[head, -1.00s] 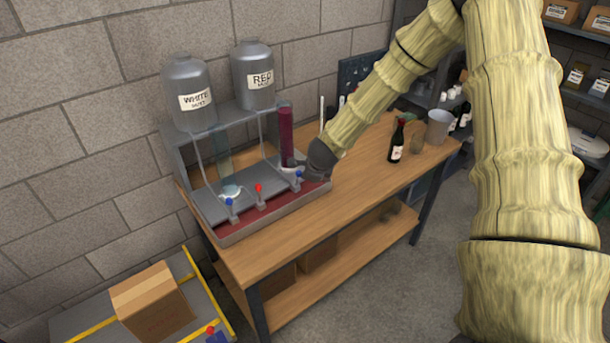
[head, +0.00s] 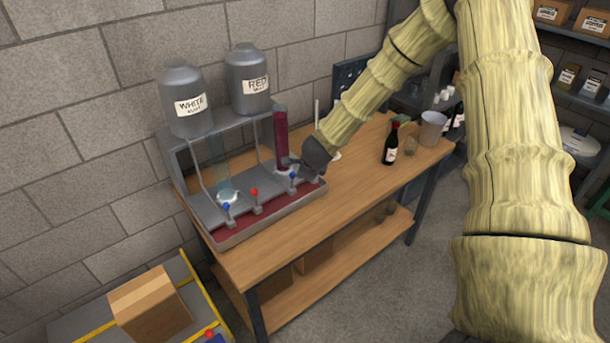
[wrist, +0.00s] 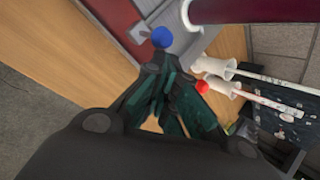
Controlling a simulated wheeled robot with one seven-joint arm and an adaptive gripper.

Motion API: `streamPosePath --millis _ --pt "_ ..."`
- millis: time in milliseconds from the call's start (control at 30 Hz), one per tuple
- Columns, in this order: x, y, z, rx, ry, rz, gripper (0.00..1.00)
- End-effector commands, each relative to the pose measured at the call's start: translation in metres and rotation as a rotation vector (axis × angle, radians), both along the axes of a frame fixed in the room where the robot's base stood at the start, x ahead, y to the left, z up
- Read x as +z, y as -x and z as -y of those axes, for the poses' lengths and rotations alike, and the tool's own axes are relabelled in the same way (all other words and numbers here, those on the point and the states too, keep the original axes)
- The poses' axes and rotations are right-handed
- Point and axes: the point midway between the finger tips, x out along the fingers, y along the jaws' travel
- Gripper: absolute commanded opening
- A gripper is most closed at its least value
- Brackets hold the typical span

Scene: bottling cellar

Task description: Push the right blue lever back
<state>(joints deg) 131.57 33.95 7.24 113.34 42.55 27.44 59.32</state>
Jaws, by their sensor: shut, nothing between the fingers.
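My gripper (head: 303,171) is shut and empty, close behind and to the right of that lever in the head view. In the wrist view its dark green fingers (wrist: 168,78) reach close to the knob; I cannot tell whether they touch. The filler also has a red lever (head: 254,193) in the middle and a left blue lever (head: 226,207).
The grey filler frame carries a WHITE tank (head: 187,103) and a RED tank (head: 248,76). A dark red column (head: 281,138) stands close to my gripper. A wine bottle (head: 391,145) and a grey bucket (head: 432,129) stand farther right. The wooden bench (head: 345,172) is clear in front.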

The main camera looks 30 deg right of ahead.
Motion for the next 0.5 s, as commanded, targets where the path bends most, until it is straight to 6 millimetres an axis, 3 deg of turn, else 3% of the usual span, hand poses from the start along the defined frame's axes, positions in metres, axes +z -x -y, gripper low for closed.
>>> streamPosePath --millis 500 --pt "-0.013 0.005 0.011 0.006 -0.001 -0.001 0.0"
